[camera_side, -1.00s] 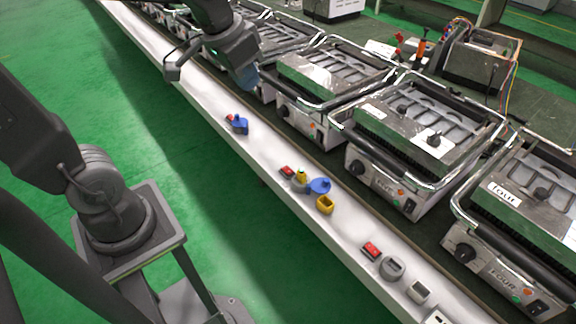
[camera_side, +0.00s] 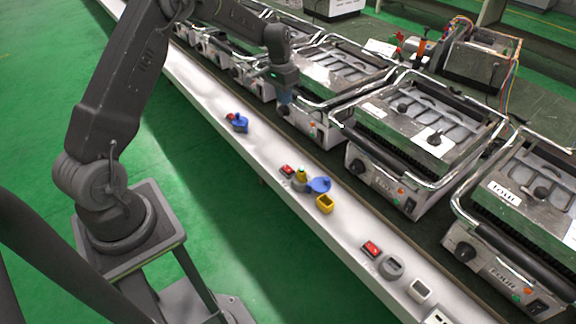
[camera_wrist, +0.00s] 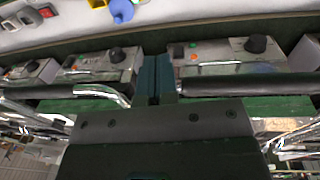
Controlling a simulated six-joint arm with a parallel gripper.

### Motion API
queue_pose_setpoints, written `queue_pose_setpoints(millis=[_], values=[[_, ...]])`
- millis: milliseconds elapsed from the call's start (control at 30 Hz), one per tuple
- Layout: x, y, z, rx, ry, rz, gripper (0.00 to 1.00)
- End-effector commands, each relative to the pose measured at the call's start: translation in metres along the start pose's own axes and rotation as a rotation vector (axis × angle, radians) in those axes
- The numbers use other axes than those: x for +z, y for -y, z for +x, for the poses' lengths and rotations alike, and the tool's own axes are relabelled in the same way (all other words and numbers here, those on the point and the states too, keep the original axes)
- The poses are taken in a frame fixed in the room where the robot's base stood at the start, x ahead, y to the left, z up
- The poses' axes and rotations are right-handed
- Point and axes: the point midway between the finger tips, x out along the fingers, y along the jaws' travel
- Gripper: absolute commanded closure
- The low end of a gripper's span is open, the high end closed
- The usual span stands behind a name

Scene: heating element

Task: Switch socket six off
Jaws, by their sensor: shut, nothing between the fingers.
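My gripper (camera_side: 285,100) hangs in front of a grill at the upper middle of the side view. Its blue-green fingers (camera_wrist: 158,75) are together in the wrist view, with nothing visible between them. Along the white ledge are a red switch by a blue socket (camera_side: 239,124), a red switch (camera_side: 287,170) by a grey socket with a yellow plug and blue cover (camera_side: 319,185), and a red switch (camera_side: 371,249) by a grey socket (camera_side: 391,267). No socket number is readable, so I cannot tell which is six. My fingers are apart from these switches.
A yellow socket (camera_side: 325,204) and a pale socket (camera_side: 420,291) also sit on the ledge. The green floor in front is open.

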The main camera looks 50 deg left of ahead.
Motion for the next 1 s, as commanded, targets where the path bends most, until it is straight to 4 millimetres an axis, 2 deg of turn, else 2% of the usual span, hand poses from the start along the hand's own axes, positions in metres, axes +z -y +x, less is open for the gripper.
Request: queue_pose_setpoints(millis=[33, 100, 200, 600, 733, 867, 1000], values=[[-0.002, 0.007, 0.012, 0.007, 0.01, -0.003, 1.0], [-0.003, 0.014, 0.023, 0.014, 0.019, -0.004, 1.0], [-0.004, 0.02, 0.033, 0.02, 0.025, -0.003, 1.0], [-0.004, 0.022, 0.037, 0.022, 0.028, -0.003, 1.0], [-0.004, 0.022, 0.044, 0.023, 0.03, -0.003, 1.0], [-0.003, 0.021, 0.062, 0.024, 0.032, -0.003, 1.0], [-0.002, 0.02, 0.091, 0.024, 0.032, -0.004, 1.0]])
